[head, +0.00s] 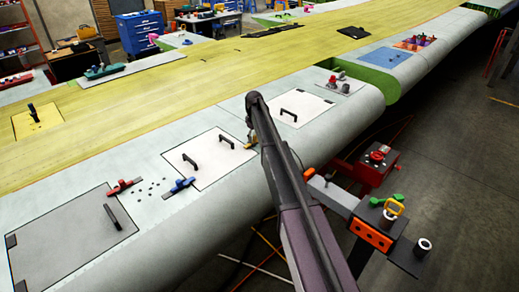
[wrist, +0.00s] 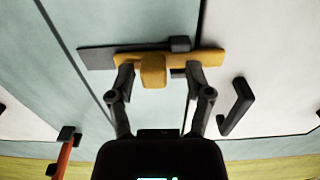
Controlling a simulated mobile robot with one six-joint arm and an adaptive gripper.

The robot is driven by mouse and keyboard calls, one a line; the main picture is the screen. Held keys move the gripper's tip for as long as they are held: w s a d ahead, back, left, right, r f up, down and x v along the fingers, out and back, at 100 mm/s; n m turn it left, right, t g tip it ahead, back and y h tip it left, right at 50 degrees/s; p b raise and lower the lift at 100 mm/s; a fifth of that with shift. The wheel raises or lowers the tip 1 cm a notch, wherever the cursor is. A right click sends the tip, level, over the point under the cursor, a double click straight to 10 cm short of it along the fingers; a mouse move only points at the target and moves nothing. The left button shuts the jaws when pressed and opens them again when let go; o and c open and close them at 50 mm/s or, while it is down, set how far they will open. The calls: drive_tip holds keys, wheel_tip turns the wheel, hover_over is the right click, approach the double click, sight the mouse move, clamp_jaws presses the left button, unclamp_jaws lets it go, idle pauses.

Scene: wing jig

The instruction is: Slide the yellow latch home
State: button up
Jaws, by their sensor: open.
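The yellow latch (wrist: 210,59) is a flat bar with a raised knob (wrist: 153,70), on a dark grey base strip (wrist: 95,58) in the wrist view. A small dark block (wrist: 180,43) stands at the bar's far edge. The bare strip extends left of the bar. My gripper (wrist: 159,72) is open, with one finger on each side of the knob and gaps between; whether the fingertips touch the bar is unclear. In the head view the latch (head: 250,145) shows small beside a white panel's edge, and my arm partly hides the gripper there.
A black handle (wrist: 237,105) stands close to the right of my gripper in the wrist view. A red-handled piece (wrist: 64,152) lies at lower left. In the head view, a blue latch (head: 180,185) and a red latch (head: 122,187) lie farther left on the wing.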

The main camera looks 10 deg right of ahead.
drive_tip(key=shift+w+d, duration=0.1)
drive_tip(key=shift+w+d, duration=0.55)
drive_tip(key=shift+d, duration=0.15)
drive_tip(key=shift+w+d, duration=0.65)
drive_tip(key=shift+d, duration=0.25)
drive_tip(key=shift+s+r+p, duration=0.1)
drive_tip(key=shift+r+p, duration=0.5)
drive_tip(key=shift+p, duration=0.05)
wheel_tip(320, 180, up, 13)
drive_tip(key=p, duration=1.3)
drive_tip(key=s+f+m+b, duration=0.1)
drive_tip(key=s+f+b, duration=0.4)
drive_tip(key=s, duration=0.6)
drive_tip(key=s+f+m+b, duration=0.2)
drive_tip(key=s+f+b, duration=0.3)
drive_tip(key=s, duration=0.7)
drive_tip(key=s+f+m+b, duration=0.2)
drive_tip(key=s+f+b, duration=0.2)
drive_tip(key=s, duration=0.7)
drive_tip(key=shift+s+f+b, duration=0.15)
drive_tip(key=shift+f+b, duration=0.25)
drive_tip(key=shift+b, duration=0.05)
drive_tip(key=shift+a, duration=0.1)
drive_tip(key=s+f+m+b, duration=0.2)
drive_tip(key=s+f+b, duration=0.2)
drive_tip(key=s, duration=0.7)
drive_tip(key=shift+f+b, duration=0.35)
